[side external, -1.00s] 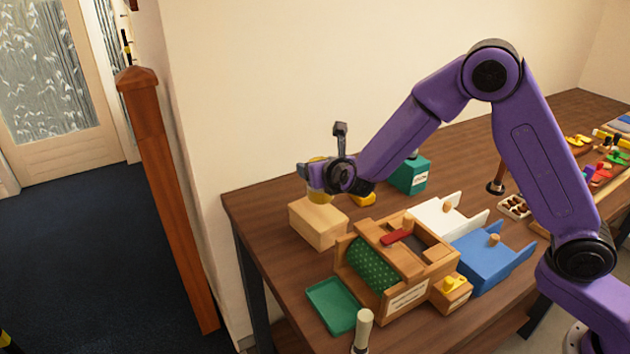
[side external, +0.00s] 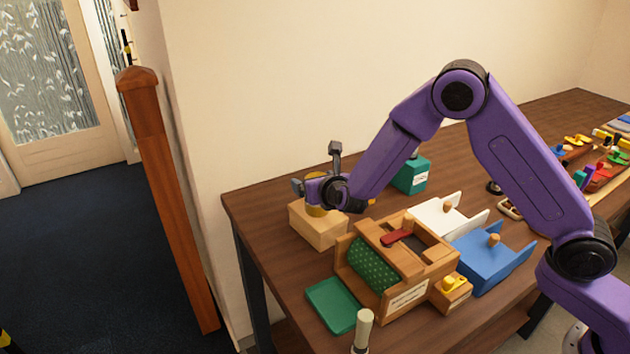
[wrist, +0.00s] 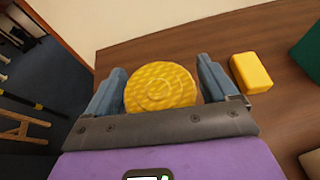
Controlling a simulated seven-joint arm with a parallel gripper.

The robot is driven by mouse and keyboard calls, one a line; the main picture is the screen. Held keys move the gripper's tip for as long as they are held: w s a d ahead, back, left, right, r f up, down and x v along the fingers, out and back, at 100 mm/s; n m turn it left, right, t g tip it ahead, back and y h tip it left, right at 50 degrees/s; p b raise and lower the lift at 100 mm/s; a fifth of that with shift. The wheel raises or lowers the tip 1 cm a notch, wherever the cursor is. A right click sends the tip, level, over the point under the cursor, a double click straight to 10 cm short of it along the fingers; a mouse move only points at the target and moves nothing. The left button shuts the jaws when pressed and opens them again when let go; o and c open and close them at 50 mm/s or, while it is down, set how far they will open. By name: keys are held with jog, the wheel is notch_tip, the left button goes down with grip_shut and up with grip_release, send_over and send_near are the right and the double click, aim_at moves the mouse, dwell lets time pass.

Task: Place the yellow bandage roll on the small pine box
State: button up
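The yellow bandage roll (wrist: 160,87) sits between the two fingers of my gripper (wrist: 160,88) in the wrist view, its round spiral face toward the camera. The fingers press along its left and right sides. I cannot tell whether the roll touches the box. The pine box stands near the table's left end and is hidden in the wrist view.
A yellow block (wrist: 252,73) lies close to the right finger. A teal box (side external: 411,175) stands behind my arm. A wooden frame with green dotted cloth (side external: 372,266), a green tray (side external: 332,304), a white holder (side external: 436,215) and a blue holder (side external: 487,264) stand right and in front.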

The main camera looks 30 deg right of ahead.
jog(key=shift+r, duration=0.1)
jog(key=shift+s+r, duration=0.1)
jog(key=shift+r, duration=0.05)
jog(key=v, duration=1.2)
jog(key=s+d+r+m+g+h, duration=0.25)
jog(key=s+d+m+g, duration=0.35)
jog(key=s+d+m, duration=0.65)
jog(key=s+m+g+y, duration=0.5)
jog(key=s+m+g, duration=0.2)
jog(key=s, duration=1.5)
jog(key=shift+d+f+m, duration=0.3)
jog(key=shift+f+m, duration=0.1)
jog(key=shift+m, duration=0.65)
